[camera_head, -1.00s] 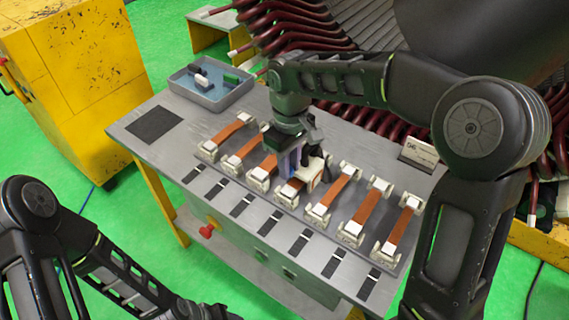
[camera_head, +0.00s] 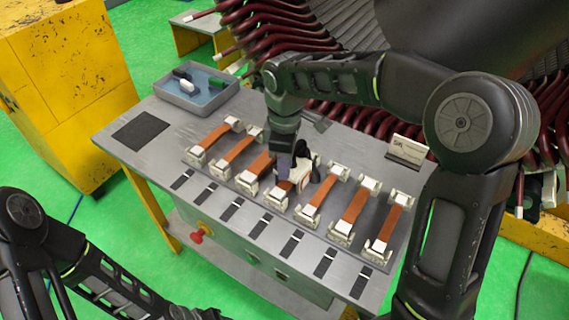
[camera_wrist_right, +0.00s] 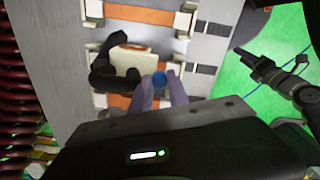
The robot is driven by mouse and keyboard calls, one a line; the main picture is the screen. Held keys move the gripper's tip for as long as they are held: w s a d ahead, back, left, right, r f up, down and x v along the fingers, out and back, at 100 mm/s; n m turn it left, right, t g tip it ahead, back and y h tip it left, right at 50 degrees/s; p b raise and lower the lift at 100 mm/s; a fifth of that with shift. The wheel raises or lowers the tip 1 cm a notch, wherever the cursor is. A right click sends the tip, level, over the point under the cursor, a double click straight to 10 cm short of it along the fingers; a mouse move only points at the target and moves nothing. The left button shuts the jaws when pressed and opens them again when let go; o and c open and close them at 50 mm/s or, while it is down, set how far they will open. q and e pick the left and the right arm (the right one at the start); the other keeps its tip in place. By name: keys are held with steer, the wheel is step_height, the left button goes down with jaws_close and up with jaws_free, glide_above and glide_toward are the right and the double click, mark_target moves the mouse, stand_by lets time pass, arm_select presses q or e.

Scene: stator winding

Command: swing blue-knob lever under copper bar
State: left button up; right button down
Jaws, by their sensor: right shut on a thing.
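Orange-brown copper bars lie in a row across cream end holders on the table; one copper bar (camera_head: 350,205) is right of my right gripper. My right gripper (camera_head: 287,170) is low over the middle bar. In the right wrist view its fingers (camera_wrist_right: 161,92) are shut around the blue knob (camera_wrist_right: 158,80). The lever below the knob is mostly hidden. A cream block (camera_wrist_right: 130,62) with a black curved handle (camera_wrist_right: 100,72) sits beside the knob, over a copper bar (camera_wrist_right: 120,102). My left gripper (camera_wrist_right: 262,66) shows small in the right wrist view; its jaw opening is unclear.
A grey bin (camera_head: 197,92) with small blocks stands at the table's back left. A small white sign (camera_head: 408,148) stands at the back right. Dark red stator coils (camera_head: 290,30) rise behind the table. A red knob (camera_head: 198,236) sticks out of the table front.

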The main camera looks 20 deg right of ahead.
steer(key=c, duration=1.3)
jaws_free()
steer(key=shift+o, duration=0.2)
